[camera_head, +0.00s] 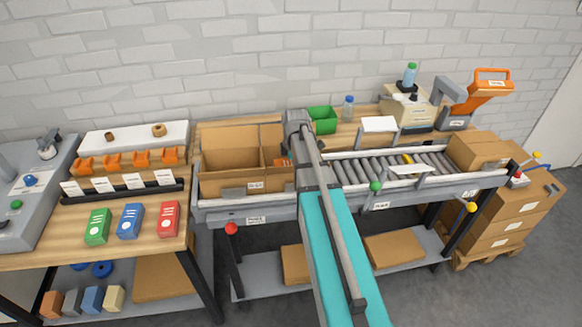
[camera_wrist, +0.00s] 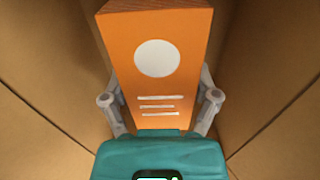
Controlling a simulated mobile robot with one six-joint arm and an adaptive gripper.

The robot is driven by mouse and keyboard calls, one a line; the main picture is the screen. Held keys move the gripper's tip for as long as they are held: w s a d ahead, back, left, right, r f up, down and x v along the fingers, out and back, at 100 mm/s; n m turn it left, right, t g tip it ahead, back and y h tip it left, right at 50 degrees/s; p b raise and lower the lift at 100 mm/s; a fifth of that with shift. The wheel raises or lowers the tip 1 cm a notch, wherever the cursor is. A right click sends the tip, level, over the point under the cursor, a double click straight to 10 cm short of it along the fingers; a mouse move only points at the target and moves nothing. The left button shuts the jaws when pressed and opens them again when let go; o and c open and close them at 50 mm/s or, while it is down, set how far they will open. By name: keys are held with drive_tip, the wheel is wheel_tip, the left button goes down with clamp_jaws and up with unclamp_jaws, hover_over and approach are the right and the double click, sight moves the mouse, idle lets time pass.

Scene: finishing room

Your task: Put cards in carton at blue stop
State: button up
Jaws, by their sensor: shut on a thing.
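An orange box (camera_wrist: 172,60) with a white disc and white print lines stands between the two fingers of my gripper (camera_wrist: 160,98) in the wrist view. My gripper is shut on it, and brown cardboard walls (camera_wrist: 45,65) rise on both sides. In the head view a bit of orange (camera_head: 284,162) shows beside my arm, at the open cardboard carton (camera_head: 228,187) on the left of the conveyor. My arm hides the fingers and part of the carton there. The box's lower end is hidden. I cannot make out a blue stop; red (camera_head: 231,228), green (camera_head: 376,186) and yellow (camera_head: 471,207) knobs show.
Green (camera_head: 97,227), blue (camera_head: 130,221) and red (camera_head: 168,220) boxes stand on the left table. A green bin (camera_head: 322,120) is behind my arm. The roller conveyor (camera_head: 350,172) runs right to a closed carton (camera_head: 478,151). An orange-handled device (camera_head: 490,90) stands behind.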

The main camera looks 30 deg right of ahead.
drive_tip(key=shift+f+b, duration=1.2)
drive_tip(key=shift+f, duration=0.2)
drive_tip(key=o, duration=1.1)
drive_tip(key=shift+o, duration=0.2)
drive_tip(key=shift+r+p, duration=0.3)
drive_tip(key=shift+r+p, duration=0.7)
drive_tip(key=shift+r, duration=0.15)
drive_tip(key=shift+r+p, duration=2.95)
drive_tip(key=shift+p, duration=0.15)
